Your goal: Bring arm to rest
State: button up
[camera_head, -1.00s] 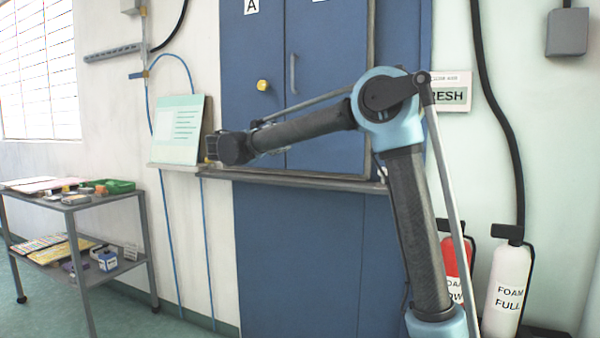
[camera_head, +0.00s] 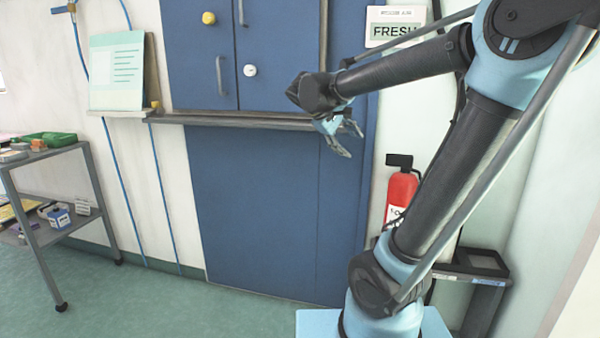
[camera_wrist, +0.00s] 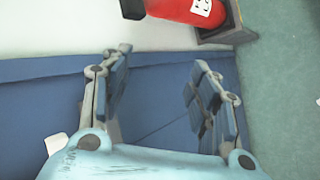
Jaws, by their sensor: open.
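My gripper (camera_head: 344,137) hangs in front of the blue cabinet, just below the grey ledge, at the end of my bent arm. Its fingers are apart and empty. In the wrist view my gripper (camera_wrist: 155,90) shows two spread fingers with nothing between them, and the blue cabinet (camera_wrist: 160,128) lies behind them. The blue cabinet (camera_head: 265,210) fills the middle of the head view, with yellow and white knobs on its upper doors. The gripper looks apart from the cabinet, but the exact gap is hard to tell.
A red extinguisher (camera_head: 401,188) stands behind my arm; it also shows in the wrist view (camera_wrist: 188,10). A grey ledge (camera_head: 240,121) holds a pale green board (camera_head: 117,72). A metal cart (camera_head: 42,155) with a green tray stands left. The floor (camera_head: 180,308) before the cabinet is clear.

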jog(key=s+d+f+m+g+y, duration=0.2)
jog(key=s+d+f+m+y, duration=0.3)
jog(key=s+f, duration=0.75)
jog(key=s+a+f+m+y, duration=0.1)
jog(key=s+f+m+y, duration=0.1)
jog(key=s+f, duration=0.9)
jog(key=shift+a+f+g+y, duration=0.25)
jog(key=shift+a+g+y, duration=0.05)
jog(key=shift+g+y, duration=0.1)
jog(key=shift+s, duration=0.1)
